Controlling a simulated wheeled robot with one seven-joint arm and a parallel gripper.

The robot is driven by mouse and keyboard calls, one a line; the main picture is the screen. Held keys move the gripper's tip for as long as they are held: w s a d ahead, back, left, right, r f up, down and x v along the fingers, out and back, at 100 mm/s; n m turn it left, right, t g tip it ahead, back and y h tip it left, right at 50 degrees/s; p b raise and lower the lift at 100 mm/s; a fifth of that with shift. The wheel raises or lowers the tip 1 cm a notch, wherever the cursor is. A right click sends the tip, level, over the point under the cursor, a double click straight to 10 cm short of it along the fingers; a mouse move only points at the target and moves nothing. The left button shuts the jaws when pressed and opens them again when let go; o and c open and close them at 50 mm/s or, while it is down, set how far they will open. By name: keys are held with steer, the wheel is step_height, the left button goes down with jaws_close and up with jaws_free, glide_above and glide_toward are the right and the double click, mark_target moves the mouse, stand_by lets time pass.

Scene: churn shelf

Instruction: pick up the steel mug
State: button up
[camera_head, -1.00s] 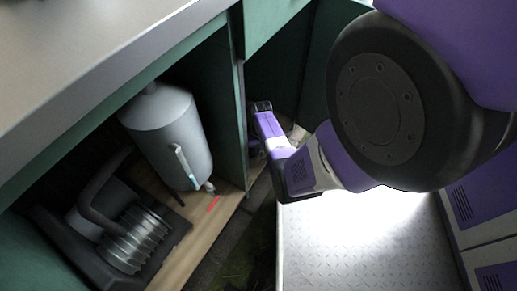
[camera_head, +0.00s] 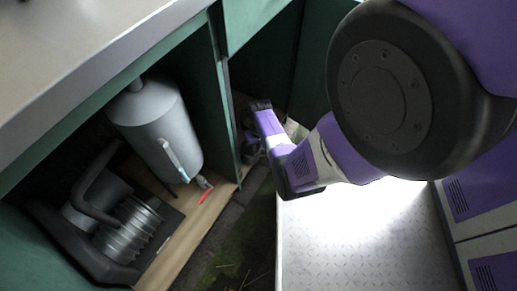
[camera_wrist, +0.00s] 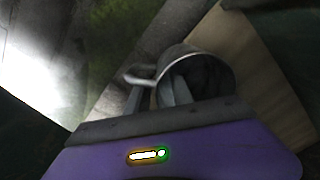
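The steel mug (camera_wrist: 203,68) shows in the wrist view just beyond my gripper, its round mouth tilted towards the camera and its handle (camera_wrist: 140,77) pointing left. My gripper (camera_wrist: 158,88) has its two grey fingers apart, close to the mug at the handle side. The fingers overlap the mug and handle in the picture, and I cannot tell whether they touch. In the head view my purple wrist reaches into the dark compartment right of the upright panel, and the mug cannot be made out there.
A green upright panel (camera_head: 222,95) stands left of my wrist. Left of it, a grey tank (camera_head: 160,125) and a ribbed metal machine (camera_head: 125,228) stand on a wooden shelf board (camera_head: 192,225). A grey countertop (camera_head: 70,60) overhangs them. A bright tread-plate floor (camera_head: 350,240) lies to the right.

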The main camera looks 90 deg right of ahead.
step_height(320, 180, up, 8)
steer(key=p, duration=0.4)
steer(key=shift+p, duration=0.35)
steer(key=shift+s+f, duration=0.1)
steer(key=shift+c, duration=0.2)
